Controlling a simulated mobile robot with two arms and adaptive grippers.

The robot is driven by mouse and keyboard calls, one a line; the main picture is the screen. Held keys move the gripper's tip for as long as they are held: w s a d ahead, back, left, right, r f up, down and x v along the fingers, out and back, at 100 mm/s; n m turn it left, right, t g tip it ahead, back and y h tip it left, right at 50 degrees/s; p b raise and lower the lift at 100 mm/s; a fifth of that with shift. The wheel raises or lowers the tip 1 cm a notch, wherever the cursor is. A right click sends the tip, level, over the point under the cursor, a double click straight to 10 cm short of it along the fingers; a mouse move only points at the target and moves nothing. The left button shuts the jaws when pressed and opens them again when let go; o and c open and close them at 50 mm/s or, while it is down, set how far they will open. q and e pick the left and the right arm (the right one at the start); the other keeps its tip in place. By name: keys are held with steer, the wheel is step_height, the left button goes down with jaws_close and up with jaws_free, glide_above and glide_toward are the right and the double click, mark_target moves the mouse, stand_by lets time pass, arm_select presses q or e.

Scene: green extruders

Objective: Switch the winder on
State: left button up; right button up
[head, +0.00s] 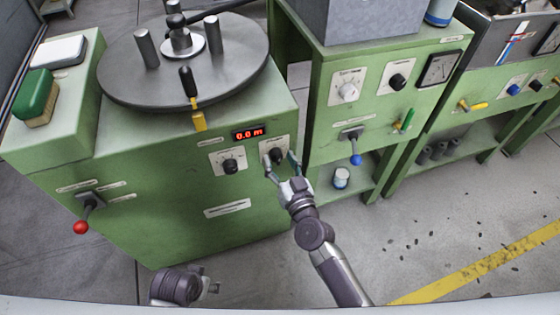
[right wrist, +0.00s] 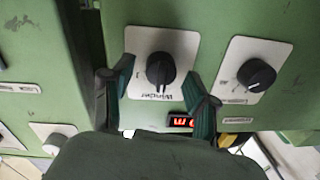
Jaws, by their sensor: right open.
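The winder is the green machine (head: 150,200) with a dark round turntable (head: 190,60) on top. Its red display (head: 248,133) reads 0.0 m. A black knob (head: 277,155) on a white plate sits right of another black knob (head: 230,166) on its front. In the right wrist view the plate of the near knob (right wrist: 160,68) reads "Winder". My right gripper (head: 281,163) is open, its fingers on either side of this knob in the right wrist view (right wrist: 160,95); contact cannot be told. My left arm's end (head: 185,287) shows at the bottom, its fingers unclear.
A red-tipped lever (head: 81,226) is on the winder's lower left front. A second green bench (head: 330,110) with knobs, a dial and a blue-tipped lever (head: 355,159) stands close on the right. The floor at the lower right is open.

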jaws_close()
steer(key=shift+m, duration=0.3)
arm_select(q)
step_height(320, 180, up, 4)
steer(key=shift+w+r+b, duration=0.1)
steer(key=shift+r+b, duration=0.05)
steer(key=shift+b, duration=0.45)
arm_select(e)
steer(key=m, duration=1.1)
steer(key=shift+f+m+t, duration=0.15)
steer(key=shift+m+t, duration=0.15)
steer(key=shift+m, duration=0.1)
arm_select(q)
steer(key=shift+r, duration=0.1)
